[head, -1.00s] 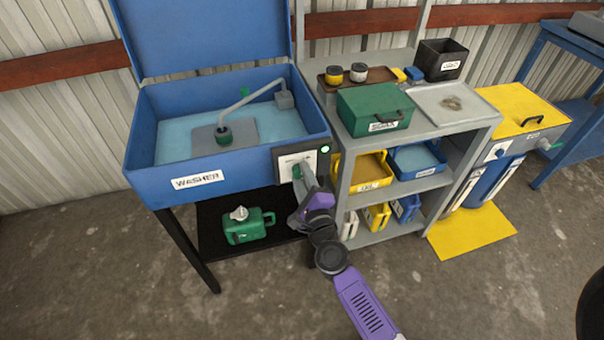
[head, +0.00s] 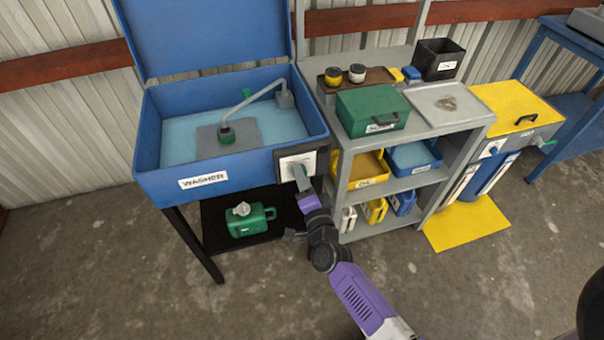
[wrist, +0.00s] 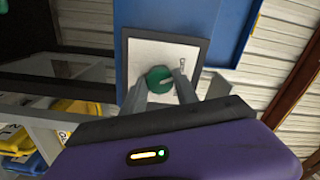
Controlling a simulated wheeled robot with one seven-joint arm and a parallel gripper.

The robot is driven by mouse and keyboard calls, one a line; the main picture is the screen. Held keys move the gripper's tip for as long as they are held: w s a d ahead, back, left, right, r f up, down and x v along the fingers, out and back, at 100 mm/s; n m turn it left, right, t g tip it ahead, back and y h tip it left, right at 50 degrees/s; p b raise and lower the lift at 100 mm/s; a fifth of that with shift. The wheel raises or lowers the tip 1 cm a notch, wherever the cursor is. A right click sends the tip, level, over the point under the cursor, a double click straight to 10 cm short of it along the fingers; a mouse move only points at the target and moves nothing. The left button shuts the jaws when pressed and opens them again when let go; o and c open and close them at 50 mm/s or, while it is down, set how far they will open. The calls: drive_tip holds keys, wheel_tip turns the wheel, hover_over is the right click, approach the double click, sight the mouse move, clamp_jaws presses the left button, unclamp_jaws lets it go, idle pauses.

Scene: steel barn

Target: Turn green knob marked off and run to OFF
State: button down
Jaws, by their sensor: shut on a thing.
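The blue washer (head: 204,181) stands at the left with its lid raised. A white control plate (head: 290,159) is on its front right corner. The green knob (wrist: 159,76) sits on this plate in the wrist view, with a pale mark across its right part. My gripper (head: 301,177) reaches up to the plate and is shut on the knob, one finger on each side. Small dark markings (wrist: 182,68) show right of the knob in the wrist view; their words are too small to read. In the head view the fingers mostly hide the knob.
A grey shelf (head: 470,140) with trays, bottles and a green box (head: 372,111) stands close right of the plate. A green jug (head: 249,219) stands on a black lower shelf under the washer. The floor in front is clear.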

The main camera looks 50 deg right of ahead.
drive_tip(key=shift+n, duration=0.5)
drive_tip(key=c, duration=0.9)
unclamp_jaws()
drive_tip(key=shift+c, duration=0.2)
drive_tip(key=v, duration=0.7)
drive_tip(key=shift+s+a, duration=0.25)
drive_tip(key=shift+s, duration=0.1)
drive_tip(key=shift+f, duration=0.1)
